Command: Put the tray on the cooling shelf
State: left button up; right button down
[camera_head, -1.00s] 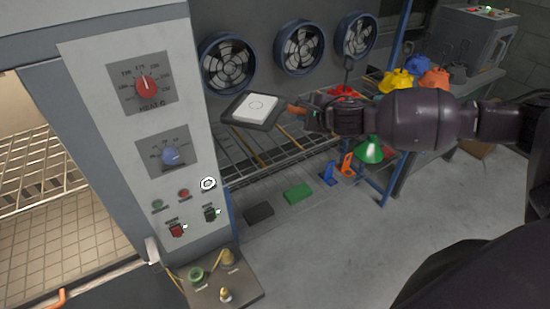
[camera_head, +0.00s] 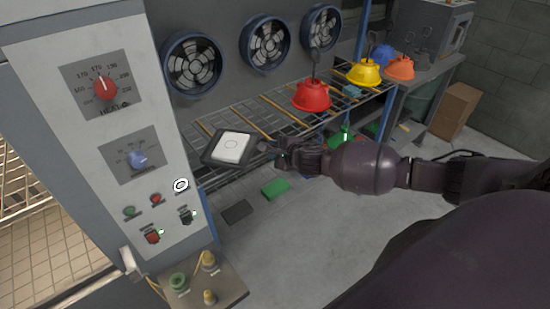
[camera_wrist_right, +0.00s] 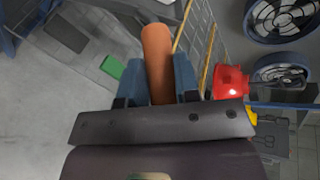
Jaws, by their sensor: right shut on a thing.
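The tray (camera_head: 209,159) is a dark, flat square with a white square pad (camera_head: 232,146) on it, marked with a circle. My right gripper (camera_head: 276,150) is shut on the tray's handle and holds the tray roughly level. The cooling shelf (camera_head: 254,122) is a wire rack with tan strips below the fans. The tray overlaps the rack's left front part in the head view; I cannot tell if it touches. My left gripper is not in view.
Red (camera_head: 312,95), yellow (camera_head: 364,72) and orange (camera_head: 401,67) hoods are toward the shelf's right and the bench beyond. Fans (camera_head: 191,65) line the wall behind. A control cabinet (camera_head: 140,125) stands close left of the tray. The bare floor (camera_head: 290,225) is in front.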

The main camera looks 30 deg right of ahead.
notch_tip(320, 180, down, 3)
jog(key=shift+f, duration=0.1)
dwell(0.3)
jog(key=c, duration=0.8)
grip_release()
jog(key=shift+f, duration=0.1)
jog(key=shift+c, duration=0.2)
jog(key=shift+s, duration=0.15)
